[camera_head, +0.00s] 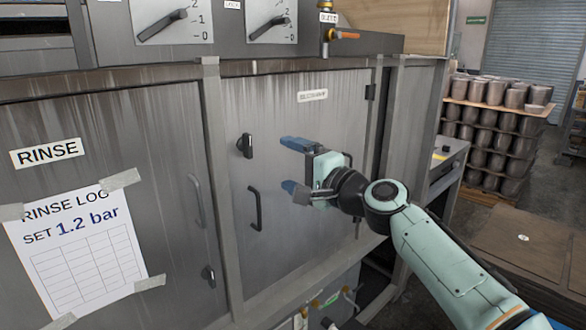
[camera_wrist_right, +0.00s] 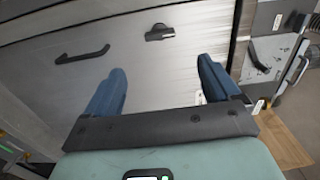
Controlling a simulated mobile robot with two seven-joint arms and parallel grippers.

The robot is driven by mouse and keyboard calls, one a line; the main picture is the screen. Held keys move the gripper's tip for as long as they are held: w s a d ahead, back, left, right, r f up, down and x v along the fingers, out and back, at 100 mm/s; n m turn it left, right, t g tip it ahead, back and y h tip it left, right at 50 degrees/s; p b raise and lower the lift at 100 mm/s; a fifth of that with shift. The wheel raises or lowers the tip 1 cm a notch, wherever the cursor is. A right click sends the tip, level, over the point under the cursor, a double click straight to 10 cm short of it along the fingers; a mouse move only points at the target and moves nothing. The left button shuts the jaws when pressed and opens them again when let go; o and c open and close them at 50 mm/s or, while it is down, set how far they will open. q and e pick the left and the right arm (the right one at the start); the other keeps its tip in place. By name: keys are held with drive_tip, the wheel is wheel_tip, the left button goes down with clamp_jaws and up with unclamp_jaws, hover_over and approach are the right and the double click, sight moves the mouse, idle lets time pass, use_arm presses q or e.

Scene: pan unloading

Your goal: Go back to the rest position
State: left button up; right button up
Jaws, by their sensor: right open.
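My right gripper (camera_head: 288,165) is in front of the right metal door (camera_head: 290,105) of the machine in the head view. Its two blue fingers are spread wide, with nothing between them. In the right wrist view the open fingers (camera_wrist_right: 160,90) point toward the door's metal face. The door is closed in its frame. Its black bar handle (camera_head: 256,208) and black latch knob (camera_head: 245,146) are left of the gripper, apart from it. The handle also shows in the right wrist view (camera_wrist_right: 82,54), as does the latch (camera_wrist_right: 160,32). My left gripper does not show.
A left door with a RINSE label (camera_head: 47,152) and a taped log sheet (camera_head: 78,255) fills the left side.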

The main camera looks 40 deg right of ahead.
idle(0.4)
